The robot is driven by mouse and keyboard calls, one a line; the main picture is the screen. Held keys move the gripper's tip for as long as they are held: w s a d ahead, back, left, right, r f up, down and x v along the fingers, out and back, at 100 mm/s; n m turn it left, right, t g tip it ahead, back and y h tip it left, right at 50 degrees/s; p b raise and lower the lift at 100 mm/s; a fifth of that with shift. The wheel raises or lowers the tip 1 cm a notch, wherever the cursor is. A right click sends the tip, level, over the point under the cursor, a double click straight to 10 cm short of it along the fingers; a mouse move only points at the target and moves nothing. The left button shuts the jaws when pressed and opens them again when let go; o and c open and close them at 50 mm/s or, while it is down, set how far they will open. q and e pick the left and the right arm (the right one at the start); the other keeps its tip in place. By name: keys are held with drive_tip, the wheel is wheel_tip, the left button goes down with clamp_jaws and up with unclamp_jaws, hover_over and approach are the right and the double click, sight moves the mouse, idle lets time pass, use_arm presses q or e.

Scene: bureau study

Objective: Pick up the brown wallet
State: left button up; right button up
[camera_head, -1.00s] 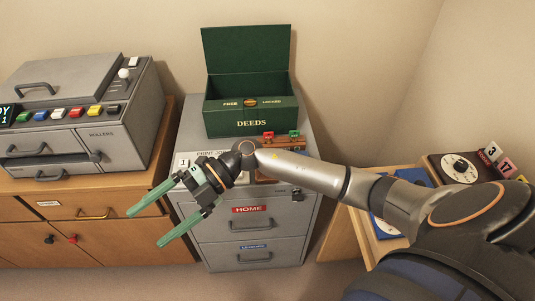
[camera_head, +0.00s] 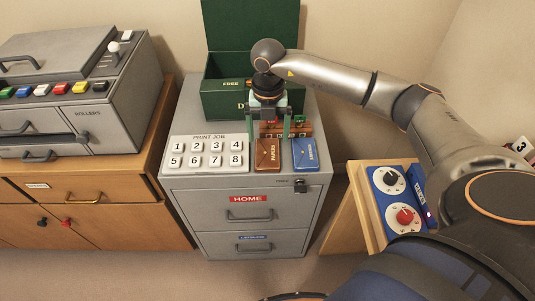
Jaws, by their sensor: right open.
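The brown wallet (camera_head: 267,155) lies on top of the grey filing cabinet, toward its front right, between a white key panel and a blue wallet (camera_head: 305,154). My right gripper (camera_head: 269,139) is open, with its two green fingers pointing down over the far end of the brown wallet, one finger toward each side. I see nothing between the fingers. Whether the fingertips touch anything I cannot tell. My left gripper is not in view.
The white numbered key panel (camera_head: 206,153) is left of the wallet. The open green deeds box (camera_head: 222,104) stands behind, partly hidden by my right arm. A brown rack (camera_head: 299,130) is close behind the wallets. A grey roller machine (camera_head: 50,110) stands left.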

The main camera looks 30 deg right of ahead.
sight(267, 151)
drive_tip(key=shift+w+f, duration=0.2)
drive_tip(key=shift+f, duration=2.95)
drive_tip(key=shift+c, duration=0.3)
drive_tip(key=c, duration=1)
drive_tip(key=shift+r, duration=0.15)
